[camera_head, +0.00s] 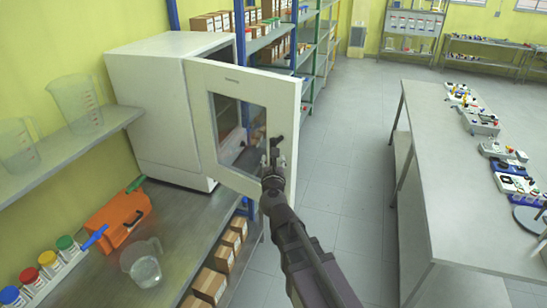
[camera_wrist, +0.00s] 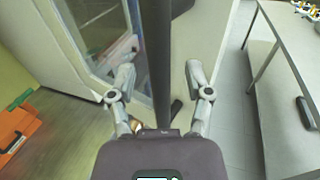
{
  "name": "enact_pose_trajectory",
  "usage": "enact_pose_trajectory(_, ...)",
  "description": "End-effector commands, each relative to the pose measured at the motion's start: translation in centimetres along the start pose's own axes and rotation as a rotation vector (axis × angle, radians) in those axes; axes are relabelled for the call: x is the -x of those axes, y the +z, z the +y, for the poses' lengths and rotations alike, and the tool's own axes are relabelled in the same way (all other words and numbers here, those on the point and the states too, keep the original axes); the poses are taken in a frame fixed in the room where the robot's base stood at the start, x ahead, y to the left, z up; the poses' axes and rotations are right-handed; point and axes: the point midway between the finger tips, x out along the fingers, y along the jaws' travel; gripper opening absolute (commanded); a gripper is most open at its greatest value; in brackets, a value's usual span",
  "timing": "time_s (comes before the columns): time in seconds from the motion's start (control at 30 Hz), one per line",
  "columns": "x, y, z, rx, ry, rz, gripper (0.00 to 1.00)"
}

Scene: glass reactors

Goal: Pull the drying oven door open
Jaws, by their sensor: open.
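The drying oven (camera_head: 150,95) is a white box on the bench at the left. Its white door (camera_head: 232,76), with a glass window, stands partly open, swung out to the right from the body. My gripper (camera_head: 274,158) is at the dark door handle (camera_head: 277,142) near the door's free edge. In the wrist view my gripper (camera_wrist: 160,80) is open, with one finger on each side of the dark handle bar (camera_wrist: 154,50). Gaps show between the fingers and the bar. The door (camera_wrist: 195,45) fills the middle of that view.
An orange case (camera_head: 115,220), a glass beaker (camera_head: 142,263) and several coloured-cap bottles stand on the bench. Beakers sit on a shelf (camera_head: 75,145) above. A long table (camera_head: 435,150) with devices is at the right. Clear floor (camera_head: 345,190) lies between.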

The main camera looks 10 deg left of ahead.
Motion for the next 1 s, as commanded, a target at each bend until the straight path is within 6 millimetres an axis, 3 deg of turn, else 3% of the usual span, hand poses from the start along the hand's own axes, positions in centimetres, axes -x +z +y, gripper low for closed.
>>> enact_pose_trajectory(0.2, 3.2, 0.0, -0.1, 0.000, 0.000, 0.000, 0.65)
enact_pose_trajectory(0.4, 5.0, 0.0, 0.0, 0.000, 0.000, 0.001, 0.65)
enact_pose_trajectory(1.0, 5.2, -0.1, -0.1, 0.031, 0.012, -0.005, 0.65)
